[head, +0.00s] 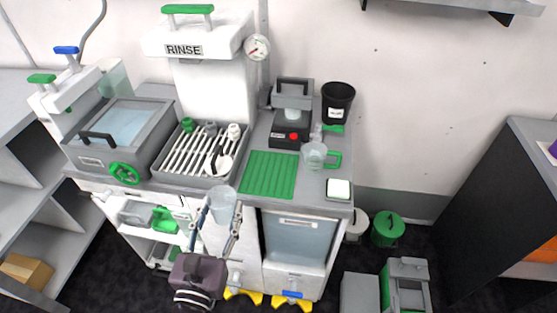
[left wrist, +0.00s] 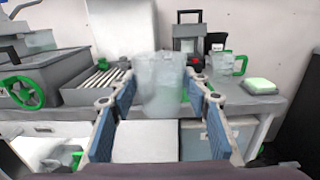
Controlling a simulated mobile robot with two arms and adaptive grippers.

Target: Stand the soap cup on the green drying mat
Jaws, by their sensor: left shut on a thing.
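A clear, translucent cup (head: 222,205), which I take for the soap cup, is held upright between the fingers of my left gripper (head: 221,218). In the left wrist view the cup (left wrist: 160,85) stands between the two blue-padded fingers. The cup is in front of the counter's front edge, to the left of and nearer than the green drying mat (head: 268,175). The mat lies flat and bare on the counter. In the left wrist view the cup hides most of the mat. My right gripper is not in view.
A clear jug with a green handle (head: 315,155) stands right of the mat, behind a green-and-white sponge (head: 339,188). Left is a slatted drain tray (head: 197,152) with small items, then a sink with a green wheel (head: 125,174).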

